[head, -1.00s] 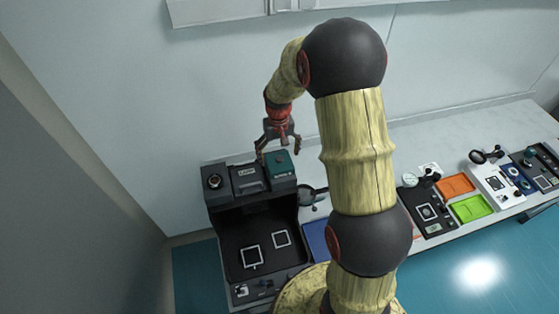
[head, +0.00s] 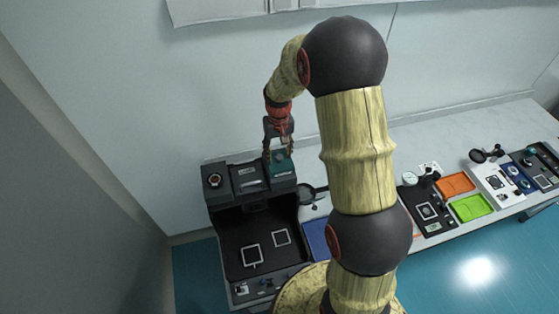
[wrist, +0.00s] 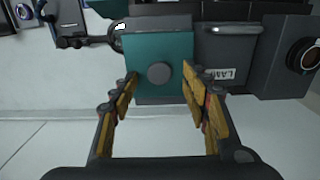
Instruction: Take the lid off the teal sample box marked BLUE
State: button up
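The teal sample box (head: 283,168) sits on top of the dark instrument at its right end. In the wrist view its teal lid (wrist: 150,92) has a round grey knob (wrist: 160,73) in the middle. My gripper (head: 278,157) is directly above the box in the head view. In the wrist view my gripper (wrist: 160,76) has its two fingers apart, one on each side of the knob, with gaps between. I cannot read a BLUE marking, and I cannot tell whether the fingertips touch the lid.
A labelled dark block (head: 248,179) stands beside the box, and a round lens (head: 215,181) is further left. A black ring-shaped holder (head: 308,193) is close on the right. The wall is behind. Orange (head: 457,185) and green (head: 471,207) trays lie far right.

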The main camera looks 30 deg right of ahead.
jog(key=shift+s+f, duration=0.15)
jog(key=c, duration=1)
grip_shut()
